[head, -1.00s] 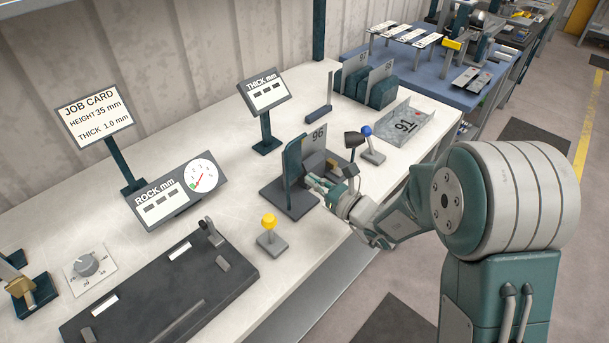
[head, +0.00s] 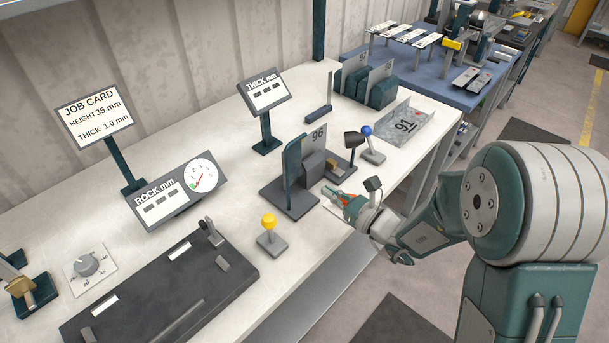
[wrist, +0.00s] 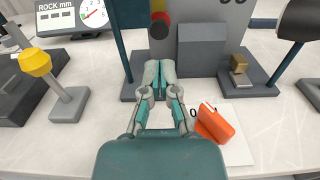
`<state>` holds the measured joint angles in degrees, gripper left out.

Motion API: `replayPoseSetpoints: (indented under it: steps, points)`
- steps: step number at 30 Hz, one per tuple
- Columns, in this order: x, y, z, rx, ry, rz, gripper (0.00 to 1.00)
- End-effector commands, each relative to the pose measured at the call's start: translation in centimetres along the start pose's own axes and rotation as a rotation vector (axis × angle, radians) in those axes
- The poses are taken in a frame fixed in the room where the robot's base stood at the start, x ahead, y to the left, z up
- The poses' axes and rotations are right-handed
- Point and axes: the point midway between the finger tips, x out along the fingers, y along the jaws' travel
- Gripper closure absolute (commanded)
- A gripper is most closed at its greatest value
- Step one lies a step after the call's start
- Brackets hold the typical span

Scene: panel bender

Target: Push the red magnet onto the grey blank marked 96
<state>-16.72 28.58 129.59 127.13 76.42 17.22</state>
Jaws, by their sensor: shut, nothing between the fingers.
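The grey blank marked 96 (head: 319,133) stands upright in a dark fixture, behind a grey block; its lower part shows in the wrist view (wrist: 188,14). A red disc (wrist: 161,17) shows at the left side of the blank, between a yellow and a dark one. An orange-red block (wrist: 216,124) lies on a white card at the right of my gripper. I cannot tell for certain which red thing is the magnet. My gripper (wrist: 160,76) is shut and empty, in front of the fixture and apart from the blank.
A teal upright (head: 293,160) stands at the left of the fixture, the grey block (head: 313,165) beside it. A yellow-knobbed lever (head: 268,222) stands nearer. A dark lamp-like head (head: 354,139) and a blue-knobbed lever (head: 367,131) stand to the right. The bench front edge is close.

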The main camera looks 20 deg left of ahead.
Motion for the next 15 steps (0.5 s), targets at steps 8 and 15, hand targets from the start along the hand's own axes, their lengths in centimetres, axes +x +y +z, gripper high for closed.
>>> replayPoseSetpoints:
  steps: [8, 15]
  points:
    - [-1.5, 0.0, 0.0, 0.000, 0.000, -0.001, 1.00]
    - [-2.7, 0.0, 0.0, 0.001, 0.001, -0.001, 1.00]
